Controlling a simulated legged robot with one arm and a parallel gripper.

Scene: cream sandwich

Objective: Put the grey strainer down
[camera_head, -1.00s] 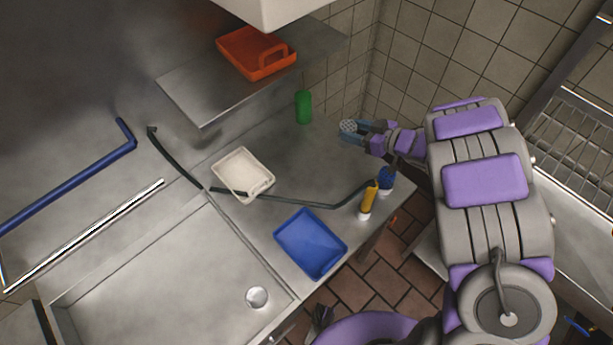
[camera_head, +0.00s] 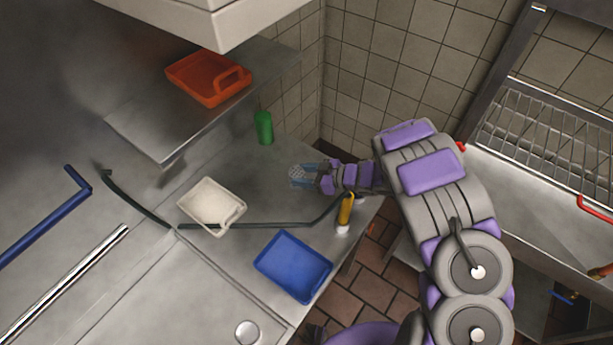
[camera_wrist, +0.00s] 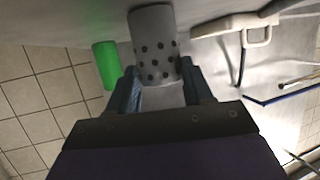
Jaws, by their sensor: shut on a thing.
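The grey strainer (camera_wrist: 156,45) is a small cylinder with dark holes, held between the two blue fingers of my gripper (camera_wrist: 160,90) in the wrist view. In the head view the strainer (camera_head: 297,175) is small at the tip of my gripper (camera_head: 307,174), over the right part of the steel counter (camera_head: 255,190). My gripper is shut on it. I cannot tell whether the strainer touches the counter.
A green cylinder (camera_head: 264,127) stands behind the strainer near the wall. A white tray (camera_head: 212,205) and a blue tray (camera_head: 293,266) lie to the left and front. A yellow bottle (camera_head: 345,210) stands near the counter edge. A red tray (camera_head: 208,78) sits on the shelf.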

